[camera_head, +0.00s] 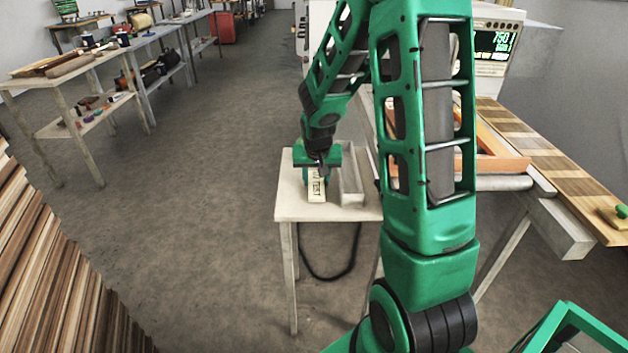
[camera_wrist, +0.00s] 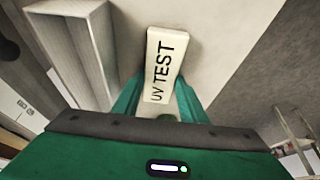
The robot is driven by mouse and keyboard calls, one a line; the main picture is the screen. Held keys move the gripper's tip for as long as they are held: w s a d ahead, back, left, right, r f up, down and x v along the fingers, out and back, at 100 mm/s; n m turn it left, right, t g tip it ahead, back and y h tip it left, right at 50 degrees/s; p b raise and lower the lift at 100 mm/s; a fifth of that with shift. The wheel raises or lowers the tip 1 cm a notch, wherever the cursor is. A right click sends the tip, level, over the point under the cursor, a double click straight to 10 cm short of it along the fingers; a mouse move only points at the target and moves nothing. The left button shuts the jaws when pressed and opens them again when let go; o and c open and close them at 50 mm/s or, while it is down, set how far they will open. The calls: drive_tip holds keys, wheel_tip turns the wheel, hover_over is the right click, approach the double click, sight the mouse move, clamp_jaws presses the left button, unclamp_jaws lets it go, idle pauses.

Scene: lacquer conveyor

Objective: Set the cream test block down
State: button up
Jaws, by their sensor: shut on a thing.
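The cream test block (camera_wrist: 165,64), marked "UV TEST", is gripped at its lower end between the green fingers of my gripper (camera_wrist: 160,105) in the wrist view. In the head view the block (camera_head: 317,189) shows below my gripper (camera_head: 318,172), over the front part of a small pale table (camera_head: 290,206). I cannot tell whether the block touches the tabletop or hangs just above it.
A pale open tray (camera_head: 351,183) stands on the small table, right of the block; it also shows in the wrist view (camera_wrist: 75,45). A conveyor with wooden boards (camera_head: 530,150) and a lit screen (camera_head: 495,45) are at the right. Stacked planks (camera_head: 50,270) stand front left.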

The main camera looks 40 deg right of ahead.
drive_tip(key=shift+f, duration=0.1)
drive_tip(key=o, duration=1.1)
